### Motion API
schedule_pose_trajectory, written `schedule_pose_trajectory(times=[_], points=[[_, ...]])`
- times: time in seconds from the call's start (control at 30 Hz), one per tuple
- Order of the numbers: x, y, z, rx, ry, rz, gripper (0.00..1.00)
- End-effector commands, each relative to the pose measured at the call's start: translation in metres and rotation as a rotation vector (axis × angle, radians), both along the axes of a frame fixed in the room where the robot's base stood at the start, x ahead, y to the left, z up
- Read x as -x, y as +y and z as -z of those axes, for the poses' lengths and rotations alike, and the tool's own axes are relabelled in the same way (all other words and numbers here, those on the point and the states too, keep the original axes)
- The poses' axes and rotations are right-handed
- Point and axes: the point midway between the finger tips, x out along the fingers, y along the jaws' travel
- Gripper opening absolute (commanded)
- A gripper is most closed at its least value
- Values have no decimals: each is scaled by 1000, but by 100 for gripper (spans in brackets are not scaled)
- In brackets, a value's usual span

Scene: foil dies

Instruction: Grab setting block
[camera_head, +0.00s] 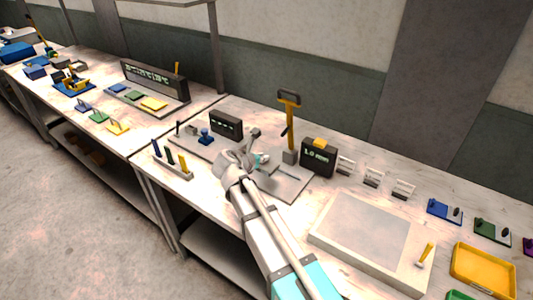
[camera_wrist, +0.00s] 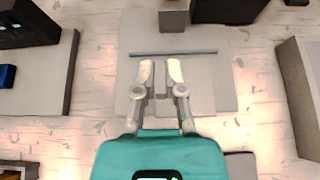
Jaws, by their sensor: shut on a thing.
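In the wrist view, my gripper (camera_wrist: 160,71) has its two pale fingertips either side of a small grey block (camera_wrist: 160,84), which looks like the setting block. The fingers are closed on it, low over a pale grey plate (camera_wrist: 220,92). The block blends with the plate, so I cannot tell whether it is lifted. In the head view, my gripper (camera_head: 257,160) hangs over the plate (camera_head: 292,186) and the block is hidden.
A thin bar (camera_wrist: 173,53) crosses the plate beyond my fingertips. A grey post (camera_head: 291,156) with a yellow lever (camera_head: 290,120) stands behind, beside a dark display (camera_head: 318,160). A small rack (camera_head: 172,163) stands left; a large grey slab (camera_head: 370,240) lies right.

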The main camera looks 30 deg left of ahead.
Motion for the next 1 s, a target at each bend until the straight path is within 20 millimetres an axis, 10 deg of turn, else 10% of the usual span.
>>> schedule_pose_trajectory(times=[0.4, 1.0], points=[[73, 4, -35, 1, -2, -1, 0], [90, 5, -39, 0, -1, 0, 0]])
